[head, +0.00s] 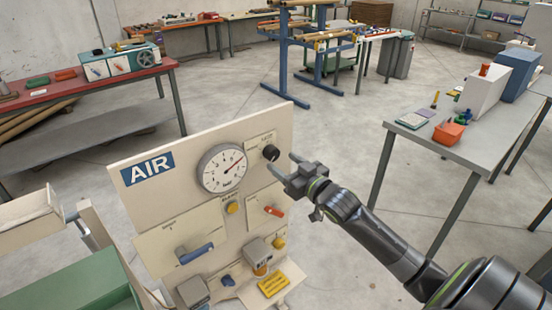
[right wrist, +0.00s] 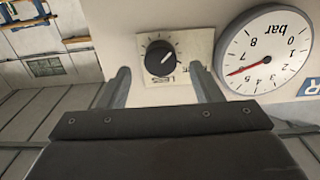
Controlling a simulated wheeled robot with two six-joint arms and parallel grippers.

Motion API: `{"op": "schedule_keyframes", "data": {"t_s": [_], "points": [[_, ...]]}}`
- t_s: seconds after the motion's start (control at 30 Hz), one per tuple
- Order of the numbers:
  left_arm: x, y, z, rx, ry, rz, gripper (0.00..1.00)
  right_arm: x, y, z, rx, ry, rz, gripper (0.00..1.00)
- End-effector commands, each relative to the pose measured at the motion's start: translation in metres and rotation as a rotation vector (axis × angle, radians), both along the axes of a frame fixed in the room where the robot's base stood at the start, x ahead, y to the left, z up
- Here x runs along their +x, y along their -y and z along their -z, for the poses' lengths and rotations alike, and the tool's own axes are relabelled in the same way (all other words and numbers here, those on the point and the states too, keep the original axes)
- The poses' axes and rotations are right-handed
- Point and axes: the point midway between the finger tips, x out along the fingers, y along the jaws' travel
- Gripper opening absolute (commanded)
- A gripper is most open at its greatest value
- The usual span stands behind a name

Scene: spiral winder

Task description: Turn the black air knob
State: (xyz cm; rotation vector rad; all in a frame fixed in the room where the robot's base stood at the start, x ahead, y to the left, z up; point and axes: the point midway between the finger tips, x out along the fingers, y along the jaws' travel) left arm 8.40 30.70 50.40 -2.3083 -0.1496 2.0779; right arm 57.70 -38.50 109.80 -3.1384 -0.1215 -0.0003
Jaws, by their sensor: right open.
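The black air knob (head: 271,153) sits at the upper right of the beige AIR panel (head: 125,212), on a small plate with markings. In the right wrist view the knob (right wrist: 160,58) is round, with a white pointer line and tick marks around it. My right gripper (head: 283,164) is open just in front of the panel's right edge. In the wrist view its two fingers (right wrist: 163,82) stand apart to either side below the knob, and nothing is between them. The fingers do not visibly touch the knob. My left gripper is not in view.
A round pressure gauge (head: 222,168) is left of the knob. A red-orange lever (head: 274,211), a blue handle (head: 195,253) and a yellow button (head: 232,207) are lower on the panel. A grey table (head: 470,150) stands to the right, with open floor between.

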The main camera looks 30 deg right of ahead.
Motion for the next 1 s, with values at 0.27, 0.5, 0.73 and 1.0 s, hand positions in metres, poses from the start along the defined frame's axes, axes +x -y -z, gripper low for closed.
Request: {"op": "schedule_keyframes", "data": {"t_s": [0.27,0.5,0.73,1.0], "points": [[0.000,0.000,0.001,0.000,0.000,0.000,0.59,0.036,-0.003,0.000,0.000,0.000,0.000,0.59],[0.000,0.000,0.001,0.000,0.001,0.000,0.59,0.043,-0.004,0.000,-0.001,-0.001,-0.001,0.59],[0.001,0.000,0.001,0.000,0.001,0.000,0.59,0.043,-0.004,0.000,-0.001,-0.001,-0.001,0.52],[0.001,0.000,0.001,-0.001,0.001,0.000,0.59,0.043,-0.004,0.000,-0.001,0.000,-0.001,0.17]]}}
